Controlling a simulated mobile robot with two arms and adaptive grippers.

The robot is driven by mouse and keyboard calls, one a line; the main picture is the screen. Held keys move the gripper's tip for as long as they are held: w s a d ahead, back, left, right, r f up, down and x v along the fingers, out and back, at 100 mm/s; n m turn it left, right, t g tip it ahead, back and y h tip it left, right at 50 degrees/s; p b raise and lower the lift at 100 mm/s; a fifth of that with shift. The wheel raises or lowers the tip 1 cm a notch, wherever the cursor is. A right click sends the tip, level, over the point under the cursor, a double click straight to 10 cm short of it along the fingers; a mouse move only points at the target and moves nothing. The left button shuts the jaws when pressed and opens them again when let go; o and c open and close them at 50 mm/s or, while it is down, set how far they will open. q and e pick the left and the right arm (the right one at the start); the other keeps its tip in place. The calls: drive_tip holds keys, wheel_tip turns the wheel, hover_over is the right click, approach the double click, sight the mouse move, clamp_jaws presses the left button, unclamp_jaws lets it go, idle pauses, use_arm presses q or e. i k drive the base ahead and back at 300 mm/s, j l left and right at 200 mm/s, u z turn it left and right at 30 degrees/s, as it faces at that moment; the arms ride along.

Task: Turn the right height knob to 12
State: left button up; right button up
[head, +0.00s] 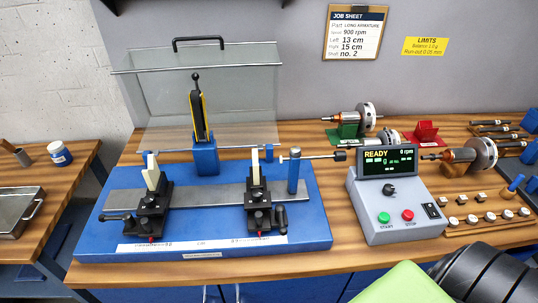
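The balancing machine has a blue base (100,238) with two black supports on a grey rail. The right support (257,193) carries a pale upright block (255,166) and has black knobs and a handle (281,217) at its front and side. I cannot tell which of these is its height knob, and no height value on it is readable. The left support (152,205) has a similar pale block and a black lever to its left. Neither of my grippers shows in the head view, and nothing is seen touching the right support.
A clear guard (215,85) stands raised behind the machine. The control box (400,215) reads READY, 0 rpm. The job sheet (355,32) lists left 13 cm, right 15 cm. Rotors (484,153) and small weights stand on the wooden bench at right. A blue post (294,172) stands right of the right support.

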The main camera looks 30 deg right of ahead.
sight(257, 193)
drive_tip(key=l+z, duration=0.15)
drive_tip(key=z, duration=0.75)
drive_tip(key=l+z, duration=0.45)
drive_tip(key=l, duration=0.35)
